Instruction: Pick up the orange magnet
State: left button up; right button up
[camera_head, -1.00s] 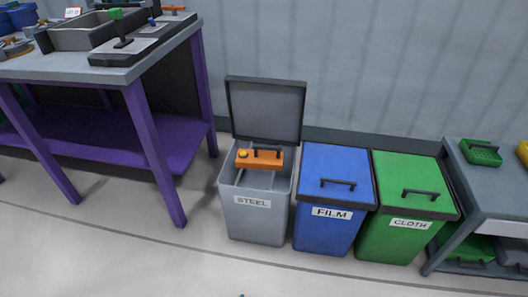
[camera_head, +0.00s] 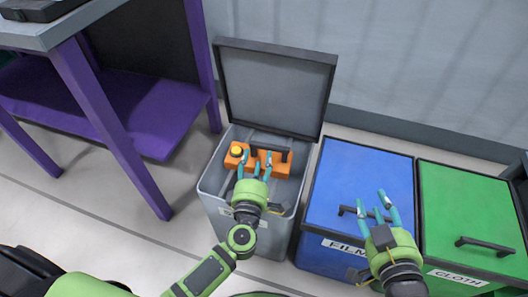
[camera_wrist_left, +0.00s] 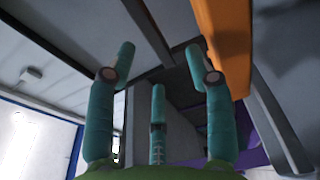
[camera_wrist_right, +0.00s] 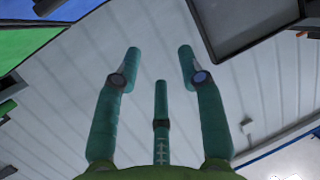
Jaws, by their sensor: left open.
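The orange magnet (camera_head: 281,169) has a yellow knob and a dark handle on top. It sits at the mouth of the grey steel bin (camera_head: 208,182), whose lid stands open. My left gripper (camera_head: 254,162) is open and empty over the bin, at the front side of the magnet; its fingers partly hide the magnet. In the left wrist view the magnet (camera_wrist_left: 228,45) shows as an orange block at upper right, beside the right finger. I cannot tell whether they touch. My right gripper (camera_head: 376,202) is open and empty above the blue film bin (camera_head: 335,212).
The raised steel bin lid (camera_head: 275,88) stands behind the magnet. The green cloth bin (camera_head: 470,215) is at right, with its lid closed. A purple-legged workbench (camera_head: 115,130) stands at left. Open floor lies between the bench and the steel bin.

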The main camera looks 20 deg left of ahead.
aim_at(260, 143)
pick_arm(q)
jog(key=shift+w+a, duration=0.1)
jog(key=shift+w, duration=0.3)
jog(key=w, duration=0.1)
jog(key=w+b, duration=0.1)
jog(key=w, duration=0.2)
jog(key=shift+w+a+r, duration=0.15)
jog(key=shift+w+a, duration=0.05)
jog(key=shift+a, duration=0.2)
jog(key=shift+w, duration=0.3)
grip_shut()
jog(key=shift+w+r, duration=0.1)
jog(key=shift+r, duration=0.15)
pick_arm(e)
notch_tip(260, 143, up, 9)
jog(key=a+n+t+y, duration=0.1)
jog(key=a+t+y, duration=0.1)
jog(key=t, duration=0.2)
jog(key=shift+a+t+y, duration=0.4)
